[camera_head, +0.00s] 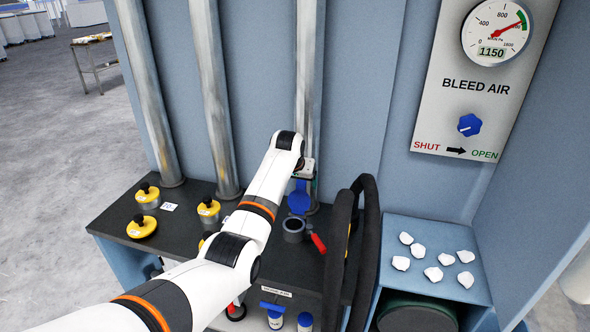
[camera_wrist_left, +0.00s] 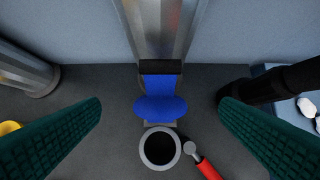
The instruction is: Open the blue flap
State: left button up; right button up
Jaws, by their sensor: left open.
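The blue flap (camera_head: 299,201) stands raised at the back of a grey round port, in front of a metal pipe; the flap also shows in the left wrist view (camera_wrist_left: 160,107). The port (camera_head: 293,229) is uncovered, and its dark mouth shows in the left wrist view (camera_wrist_left: 160,149). A red-handled lever (camera_head: 318,243) sticks out at the port's right side. My left gripper (camera_head: 305,178) is above and behind the port, close to the flap. In the wrist view its green fingers (camera_wrist_left: 160,101) are wide apart on either side of the flap, touching nothing visible. My right gripper is not in view.
Black curved bars (camera_head: 362,235) stand close to the right of the port. Yellow knobbed caps (camera_head: 147,196) lie on the dark bench top at left. A light blue shelf (camera_head: 444,238) at right holds several white pieces. A gauge panel (camera_head: 475,100) hangs above.

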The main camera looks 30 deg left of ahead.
pick_arm(q)
jog(key=b+v, duration=0.1)
jog(key=v, duration=0.5)
jog(key=shift+f, duration=0.15)
